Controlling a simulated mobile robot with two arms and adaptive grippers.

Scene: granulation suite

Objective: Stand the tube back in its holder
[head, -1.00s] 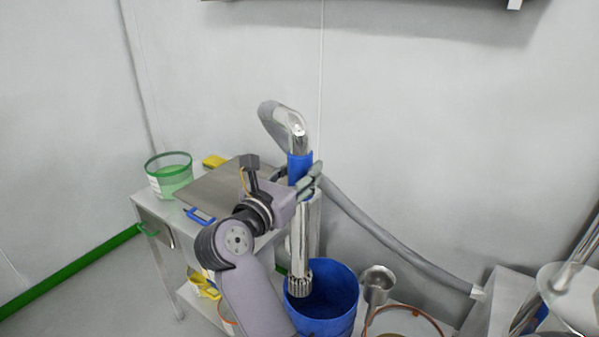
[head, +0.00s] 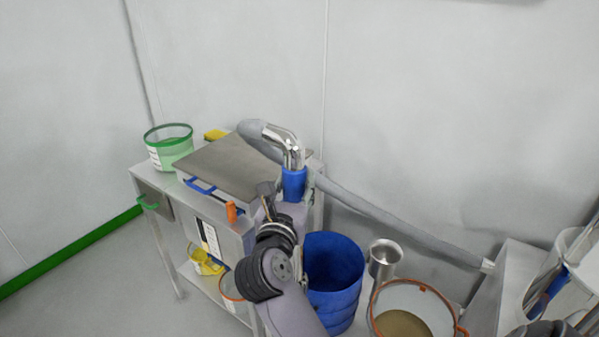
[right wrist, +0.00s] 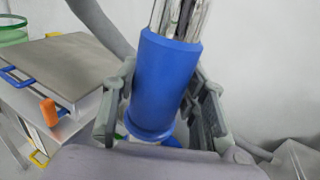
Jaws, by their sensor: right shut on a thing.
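The tube is a shiny steel pipe (head: 288,140) with a bent top, a blue sleeve (head: 294,184) and a grey hose (head: 390,218) joined to it. It stands nearly upright in the head view. Its lower part is hidden behind my arm. My right gripper (head: 270,207) is shut on the tube at the blue sleeve. In the right wrist view, the fingers (right wrist: 163,108) lie on both sides of the sleeve (right wrist: 165,80). A steel cup-like fitting (head: 383,255) stands right of the blue bin; I cannot tell whether it is the holder. My left gripper is not in view.
A blue bin (head: 345,300) stands right of my arm. A steel bench (head: 155,183) carries a green-rimmed bucket (head: 168,150) and a flat-lidded box (head: 235,165). An orange-rimmed vessel (head: 425,300) is at front right. The wall is close behind.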

